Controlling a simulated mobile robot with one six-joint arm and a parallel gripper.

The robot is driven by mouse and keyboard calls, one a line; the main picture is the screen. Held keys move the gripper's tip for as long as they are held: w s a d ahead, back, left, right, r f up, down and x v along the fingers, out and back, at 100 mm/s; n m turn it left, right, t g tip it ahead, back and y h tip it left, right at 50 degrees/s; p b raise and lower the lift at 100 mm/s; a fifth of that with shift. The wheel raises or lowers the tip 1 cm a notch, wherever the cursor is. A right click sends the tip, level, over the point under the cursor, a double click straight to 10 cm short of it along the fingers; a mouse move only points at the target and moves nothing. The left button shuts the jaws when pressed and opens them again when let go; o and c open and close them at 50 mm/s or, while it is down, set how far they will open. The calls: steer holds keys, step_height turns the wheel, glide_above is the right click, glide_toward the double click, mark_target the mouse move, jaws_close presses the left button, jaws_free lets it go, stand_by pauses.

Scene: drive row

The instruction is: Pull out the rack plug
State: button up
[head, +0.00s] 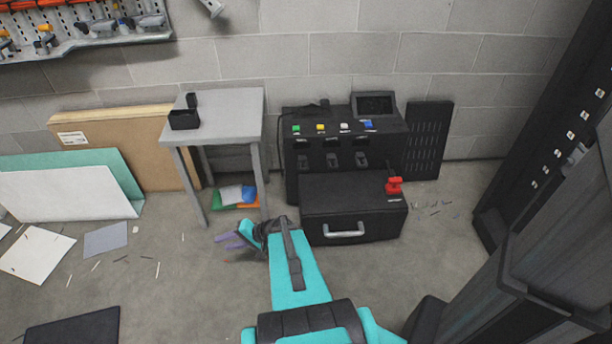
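A red plug-like piece (394,186) stands on the right end of the top of a low black box (325,213) with a pale handle. A dark line beside it may be a cable; I cannot tell whether the piece sits in a socket. My gripper (228,240) is to the left of the box, well apart from the red piece. Its two purple fingers point left, show a small gap between them, and hold nothing that I can see.
A black unit (293,157) with coloured buttons and a small screen stands behind the box. A grey table (230,105) stands to its left. A tall dark rack (540,130) with white labels is at the right. Loose sheets and scraps lie on the left floor.

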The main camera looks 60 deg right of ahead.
steer(key=s+d+m+t+h+b, duration=0.2)
steer(key=d+h+b, duration=0.1)
steer(key=d, duration=0.6)
steer(key=s+d+m+t+h+b, duration=0.2)
steer(key=d+m+h, duration=0.1)
steer(key=d, duration=0.7)
steer(key=m+h+b, duration=0.5)
steer(key=m+h, duration=0.1)
steer(key=h, duration=0.2)
glide_toward(306, 168)
steer(key=s+a, duration=0.2)
steer(key=s, duration=0.1)
steer(key=shift+f, duration=0.4)
steer(key=b+x, duration=0.2)
steer(key=x, duration=1)
steer(key=shift+x, duration=0.9)
steer(key=shift+r, duration=0.15)
jaws_close()
